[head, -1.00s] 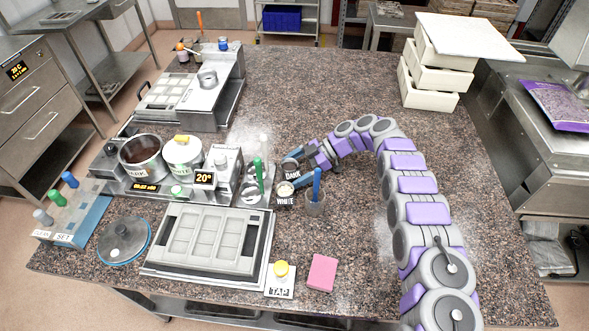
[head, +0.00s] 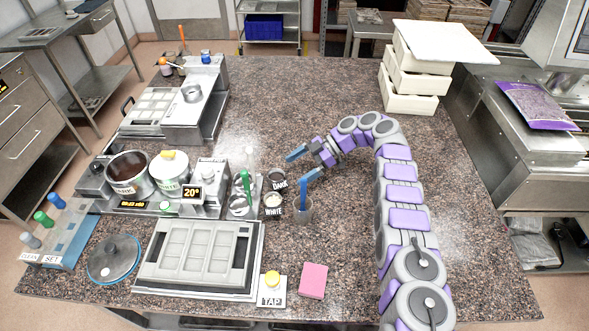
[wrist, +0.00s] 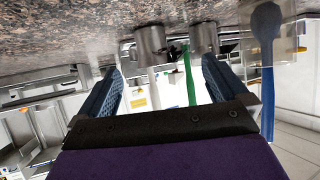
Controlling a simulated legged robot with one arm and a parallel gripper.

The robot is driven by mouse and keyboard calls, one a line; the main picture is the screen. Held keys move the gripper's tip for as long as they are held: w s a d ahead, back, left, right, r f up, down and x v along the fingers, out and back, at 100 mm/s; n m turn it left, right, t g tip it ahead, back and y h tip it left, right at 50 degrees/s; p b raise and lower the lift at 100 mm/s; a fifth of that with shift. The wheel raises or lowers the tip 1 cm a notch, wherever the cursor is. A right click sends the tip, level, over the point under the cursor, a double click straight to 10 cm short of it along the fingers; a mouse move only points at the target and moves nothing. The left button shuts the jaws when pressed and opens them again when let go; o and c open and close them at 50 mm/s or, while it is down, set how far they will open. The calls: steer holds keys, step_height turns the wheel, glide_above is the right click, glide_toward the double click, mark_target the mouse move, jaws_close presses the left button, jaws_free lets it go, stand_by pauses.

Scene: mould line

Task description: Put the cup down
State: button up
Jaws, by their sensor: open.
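Two small metal cups stand upright on the granite worktop in the head view: one at the DARK label (head: 277,175) and one with pale contents at the WHITE label (head: 272,203). My gripper (head: 294,164) is to the right of the DARK cup, fingers apart, with nothing between them. In the wrist view my gripper (wrist: 162,72) is also open and empty. Two metal cups, a left one (wrist: 150,45) and a right one (wrist: 203,38), appear upside down beyond the fingers, apart from them. I cannot tell which label each bears there.
A grey pot (head: 303,211) holding a blue spatula (head: 304,190) stands close in front of my gripper. A green-handled tool (head: 245,185) stands left of the cups. A mould tray (head: 254,255) and pink sponge (head: 313,281) lie nearer.

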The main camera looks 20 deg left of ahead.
steer(key=shift+w+d+r, duration=0.2)
steer(key=shift+d, duration=0.05)
stand_by(0.3)
steer(key=shift+w+d+r, duration=0.1)
steer(key=shift+r, duration=0.15)
steer(key=s+d+r+m+t+h, duration=0.1)
steer(key=d+r+m, duration=0.2)
steer(key=r+m, duration=0.15)
steer(key=d+r+m+t+h, duration=0.1)
steer(key=d+r+m, duration=0.25)
steer(key=r, duration=0.25)
steer(key=s+d+r+m+t+h, duration=0.2)
steer(key=s+d+r+m, duration=0.45)
steer(key=s, duration=0.35)
steer(key=s+d+m+h, duration=0.2)
steer(key=s+d, duration=0.3)
steer(key=s, duration=0.6)
steer(key=s+d+m+t+h, duration=0.1)
steer(key=s+d+m, duration=0.4)
steer(key=s, duration=0.7)
steer(key=s+d+m+h, duration=0.3)
steer(key=s+d, duration=0.4)
steer(key=s, duration=0.4)
steer(key=shift+s+r+m, duration=0.2)
steer(key=shift+s+m, duration=0.05)
steer(key=shift+m, duration=0.1)
